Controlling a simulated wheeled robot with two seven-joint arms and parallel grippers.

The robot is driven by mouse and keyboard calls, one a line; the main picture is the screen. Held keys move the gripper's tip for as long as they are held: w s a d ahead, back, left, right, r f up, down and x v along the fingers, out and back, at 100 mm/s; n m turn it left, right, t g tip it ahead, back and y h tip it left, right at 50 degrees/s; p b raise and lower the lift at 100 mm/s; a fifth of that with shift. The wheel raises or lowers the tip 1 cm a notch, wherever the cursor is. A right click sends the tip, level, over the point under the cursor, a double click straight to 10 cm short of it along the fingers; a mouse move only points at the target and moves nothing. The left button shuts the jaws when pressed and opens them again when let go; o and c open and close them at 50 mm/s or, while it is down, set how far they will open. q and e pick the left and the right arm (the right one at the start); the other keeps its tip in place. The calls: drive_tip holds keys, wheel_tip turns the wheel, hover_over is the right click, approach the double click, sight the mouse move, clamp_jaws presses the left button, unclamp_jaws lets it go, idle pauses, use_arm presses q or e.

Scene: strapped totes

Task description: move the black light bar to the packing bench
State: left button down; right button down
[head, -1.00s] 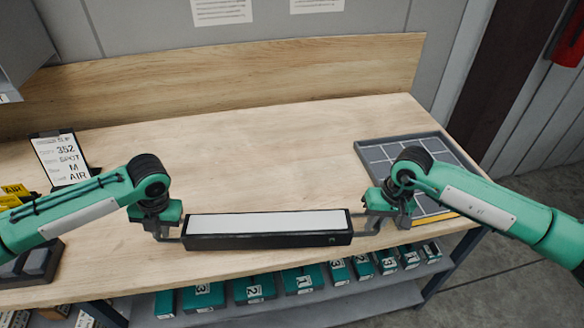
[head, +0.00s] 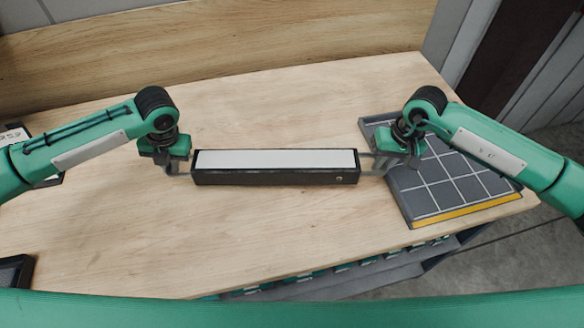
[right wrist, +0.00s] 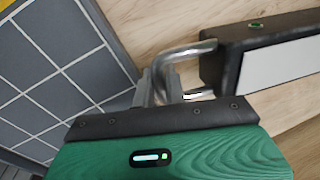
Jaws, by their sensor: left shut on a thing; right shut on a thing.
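The black light bar (head: 275,178), with a white top panel, lies lengthwise left to right over the wooden packing bench (head: 270,240). It has a metal handle at each end. My left gripper (head: 172,166) is shut on the left handle. My right gripper (head: 388,164) is shut on the right handle. The right wrist view shows the bent metal handle (right wrist: 182,52) between the fingers (right wrist: 160,82) and the bar's end (right wrist: 232,55) beside them. Whether the bar touches the bench top or hangs just above it, I cannot tell.
A grey gridded tray (head: 445,185) with a yellow edge stands on the bench at right, partly under my right gripper. A dark tray (head: 14,272) shows at the left edge. The bench top behind and in front of the bar is clear.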

sight(180, 180)
use_arm(q)
drive_tip(key=shift+w+d+r+p, duration=0.3)
drive_tip(key=shift+w+d+r, duration=0.1)
drive_tip(key=shift+w+r, duration=0.15)
use_arm(e)
drive_tip(key=shift+w+d+r, duration=0.1)
drive_tip(key=shift+d+r, duration=0.35)
drive_tip(key=shift+r, duration=0.1)
use_arm(q)
drive_tip(key=shift+s, duration=0.1)
